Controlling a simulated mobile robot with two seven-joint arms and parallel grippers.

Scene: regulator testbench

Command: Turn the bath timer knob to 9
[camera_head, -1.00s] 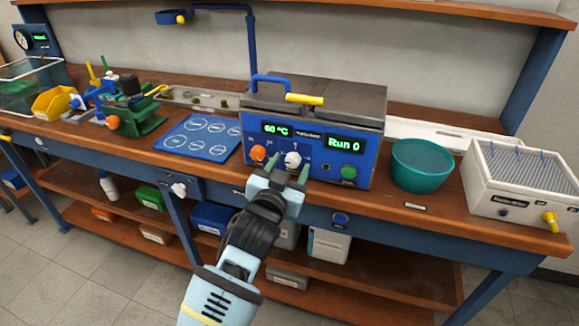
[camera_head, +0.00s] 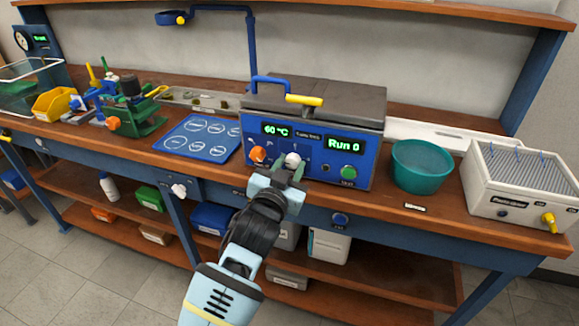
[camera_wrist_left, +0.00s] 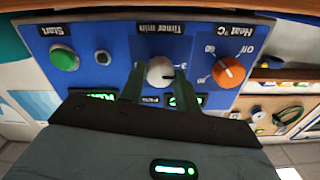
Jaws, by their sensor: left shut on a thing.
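The blue bath unit (camera_head: 262,141) stands on the bench with displays reading "60 °C" and "Run 0". Its white timer knob (camera_head: 292,158) is in the middle of the front panel. The knob also shows in the left wrist view (camera_wrist_left: 160,72), under the "Timer min" label, with a dark pointer mark on it. My left gripper (camera_head: 286,171) is at the knob, its two green fingers shut on the knob from both sides. The fingers hide part of the dial's numbers. My right gripper is not in view.
The orange heat knob (camera_head: 257,153) and the green start button (camera_head: 348,172) flank the timer knob. A teal bowl (camera_head: 421,166) stands right of the unit. A blue mat (camera_head: 198,138) with circles lies to the left.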

